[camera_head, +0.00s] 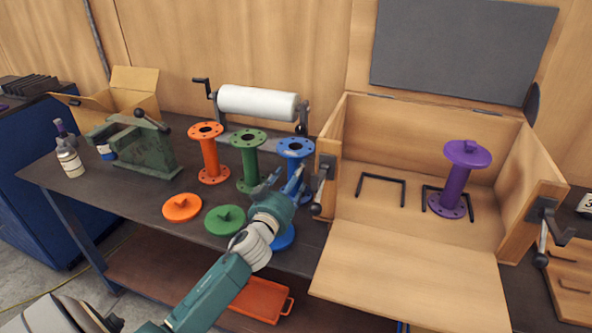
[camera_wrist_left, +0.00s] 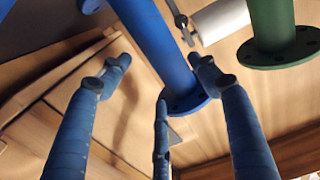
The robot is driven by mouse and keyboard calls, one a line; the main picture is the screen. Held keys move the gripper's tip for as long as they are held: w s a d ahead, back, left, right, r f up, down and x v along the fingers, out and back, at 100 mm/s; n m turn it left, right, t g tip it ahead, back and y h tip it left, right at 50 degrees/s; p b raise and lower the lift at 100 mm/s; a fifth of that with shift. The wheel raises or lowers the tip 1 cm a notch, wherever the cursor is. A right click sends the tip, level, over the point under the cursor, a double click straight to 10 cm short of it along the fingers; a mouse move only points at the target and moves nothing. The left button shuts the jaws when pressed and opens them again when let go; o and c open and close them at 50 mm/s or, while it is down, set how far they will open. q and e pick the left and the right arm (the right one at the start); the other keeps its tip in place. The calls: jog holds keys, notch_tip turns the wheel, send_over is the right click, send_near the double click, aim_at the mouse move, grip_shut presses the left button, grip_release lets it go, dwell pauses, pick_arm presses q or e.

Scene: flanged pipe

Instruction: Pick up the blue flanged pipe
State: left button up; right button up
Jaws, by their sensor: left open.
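The blue flanged pipe (camera_head: 295,148) stands upright on the dark bench, left of the wooden box. Its lower part is hidden behind my left gripper (camera_head: 284,184) in the head view. In the left wrist view, the blue pipe (camera_wrist_left: 150,40) runs between the spread fingers of my left gripper (camera_wrist_left: 158,90), its flange close to the fingertips. The gripper is open, around or just in front of the pipe; I cannot tell whether any finger touches it. My right gripper is not in view.
A green pipe (camera_head: 249,163) and an orange pipe (camera_head: 209,155) stand left of the blue one. Orange (camera_head: 182,207), green (camera_head: 222,220) and blue (camera_head: 283,238) lids lie in front. The open wooden box (camera_head: 400,275) at right holds a purple pipe (camera_head: 455,184). A white roll (camera_head: 257,102) is behind.

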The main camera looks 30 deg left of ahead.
aim_at(296, 168)
pick_arm(q)
jog(key=p+x, duration=0.1)
jog(key=x, duration=0.5)
jog(key=shift+a, duration=0.1)
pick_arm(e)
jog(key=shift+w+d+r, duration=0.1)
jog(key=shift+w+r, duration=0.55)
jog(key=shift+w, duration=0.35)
pick_arm(q)
jog(key=shift+s, duration=0.1)
jog(key=shift+c, duration=0.5)
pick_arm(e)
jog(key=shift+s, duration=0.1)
pick_arm(q)
jog(key=c, duration=1.3)
jog(key=shift+r, duration=0.15)
jog(key=shift+c, duration=0.6)
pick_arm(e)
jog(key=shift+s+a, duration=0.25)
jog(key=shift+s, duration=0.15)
pick_arm(q)
jog(key=shift+r, duration=0.1)
